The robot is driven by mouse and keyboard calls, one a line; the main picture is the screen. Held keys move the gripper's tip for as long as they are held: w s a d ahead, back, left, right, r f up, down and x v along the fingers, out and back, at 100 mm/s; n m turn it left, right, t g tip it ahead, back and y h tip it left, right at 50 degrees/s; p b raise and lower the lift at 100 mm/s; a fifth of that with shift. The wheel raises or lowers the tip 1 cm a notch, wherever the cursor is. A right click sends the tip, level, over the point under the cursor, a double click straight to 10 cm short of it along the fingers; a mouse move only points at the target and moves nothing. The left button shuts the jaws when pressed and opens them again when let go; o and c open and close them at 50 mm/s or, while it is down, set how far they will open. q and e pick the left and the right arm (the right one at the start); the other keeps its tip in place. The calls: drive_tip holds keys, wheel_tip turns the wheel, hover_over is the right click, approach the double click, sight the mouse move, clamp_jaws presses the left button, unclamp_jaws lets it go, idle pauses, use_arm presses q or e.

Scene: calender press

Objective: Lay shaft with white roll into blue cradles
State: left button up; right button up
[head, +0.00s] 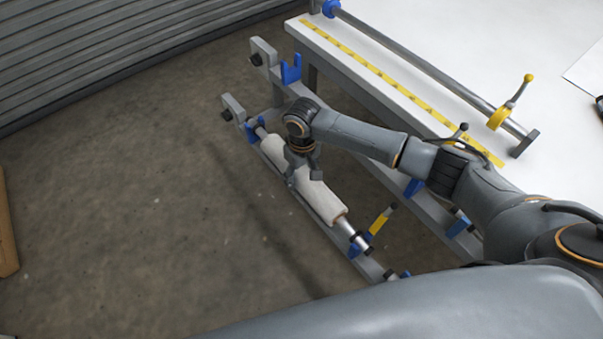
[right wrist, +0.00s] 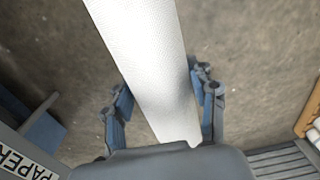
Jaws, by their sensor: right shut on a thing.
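The white roll (head: 322,200) sits on a metal shaft (head: 347,227) that runs slantwise along the low grey rail of the press. My right gripper (head: 303,180) is over the roll's middle and shut on it. In the right wrist view the fingers lie on both sides of the white roll (right wrist: 150,60). A blue cradle (head: 253,131) is at the shaft's far end and another blue cradle (head: 358,245) is near its close end. I cannot tell whether the shaft rests in them or hangs just above. Higher up, a blue cradle (head: 291,69) stands empty. My left gripper is out of view.
A white table (head: 460,45) with a yellow scale strip (head: 380,85) and a long bar with a yellow crank (head: 499,117) is beside the roll. A yellow lever (head: 380,221) stands near the shaft's close end. Concrete floor to the left is free.

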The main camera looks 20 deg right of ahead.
drive_tip(key=shift+f, duration=0.15)
drive_tip(key=o, duration=1.7)
drive_tip(key=shift+c, duration=0.2)
drive_tip(key=shift+f, duration=0.1)
wheel_tip(320, 180, up, 12)
drive_tip(key=shift+d+r, duration=0.1)
